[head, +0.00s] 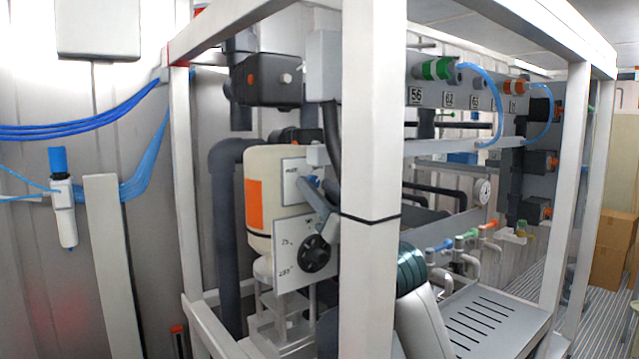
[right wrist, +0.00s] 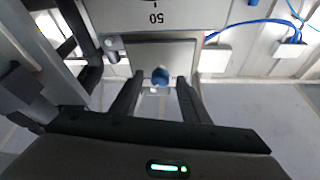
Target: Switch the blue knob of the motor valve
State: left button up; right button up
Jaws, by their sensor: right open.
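The small blue knob (right wrist: 160,76) sits on a grey plate (right wrist: 150,53) in the right wrist view, below a dial face marked 50. It also shows in the head view as a small blue spot (head: 312,181) on the white plate beside the cream tank. My right gripper (right wrist: 158,84) is open, with its two dark fingers apart and the knob showing between their tips. Contact cannot be told. In the head view this gripper (head: 319,200) shows beside the plate, and the white post hides part of my arm. My left gripper is not in view.
A white frame post (head: 372,150) stands close to my right arm. A black round knob (head: 316,253) sits on the dial plate below. The cream tank (head: 262,195) is left of the plates. Blue hoses (head: 75,128) run along the left wall.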

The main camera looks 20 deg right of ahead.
grip_shut()
jog(key=c, duration=1.1)
grip_release()
